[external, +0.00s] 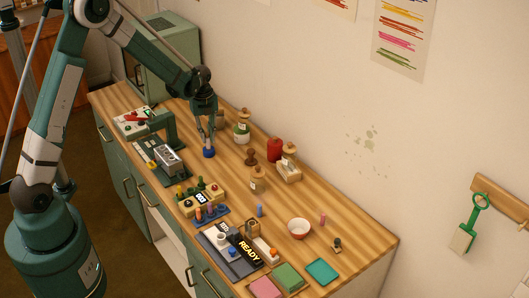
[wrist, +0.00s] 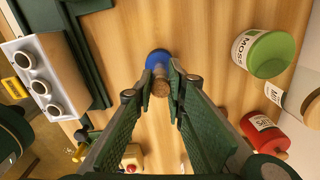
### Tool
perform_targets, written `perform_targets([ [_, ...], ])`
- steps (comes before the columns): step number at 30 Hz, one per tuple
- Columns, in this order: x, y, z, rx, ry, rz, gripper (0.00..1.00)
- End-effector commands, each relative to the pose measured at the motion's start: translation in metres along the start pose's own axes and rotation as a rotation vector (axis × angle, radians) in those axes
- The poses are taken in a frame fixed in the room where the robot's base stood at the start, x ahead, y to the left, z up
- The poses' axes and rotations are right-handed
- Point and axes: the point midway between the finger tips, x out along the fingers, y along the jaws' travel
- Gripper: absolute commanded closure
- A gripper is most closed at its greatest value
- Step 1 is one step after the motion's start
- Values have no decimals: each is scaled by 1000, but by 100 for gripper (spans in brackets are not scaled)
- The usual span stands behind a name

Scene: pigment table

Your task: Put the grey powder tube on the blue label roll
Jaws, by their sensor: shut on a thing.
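My gripper (external: 209,145) is shut on the grey powder tube (wrist: 159,73), which is upright between the fingertips with its cork end toward the wrist camera. In the external view the fingers mostly hide the tube. The blue label roll (external: 209,153) is on the wooden table directly below the fingertips. In the wrist view the roll (wrist: 158,57) shows as a blue disc at the far end of the tube, partly covered by it. The tube's lower end is over or against the roll; I cannot tell whether they touch.
A grey block with holes (wrist: 42,80) is on the left. In the external view, a bowl (external: 299,229) and trays are nearer the front. Bare wood surrounds the roll.

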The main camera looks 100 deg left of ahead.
Motion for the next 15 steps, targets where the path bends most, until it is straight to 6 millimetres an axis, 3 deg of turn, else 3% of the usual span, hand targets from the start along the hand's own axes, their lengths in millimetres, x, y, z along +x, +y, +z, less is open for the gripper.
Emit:
perform_targets([
  [11, 4, 0, 0, 0, 0, 0, 98],
  [12, 3, 0, 0, 0, 0, 0, 81],
  [15, 3, 0, 0, 0, 0, 0, 71],
])
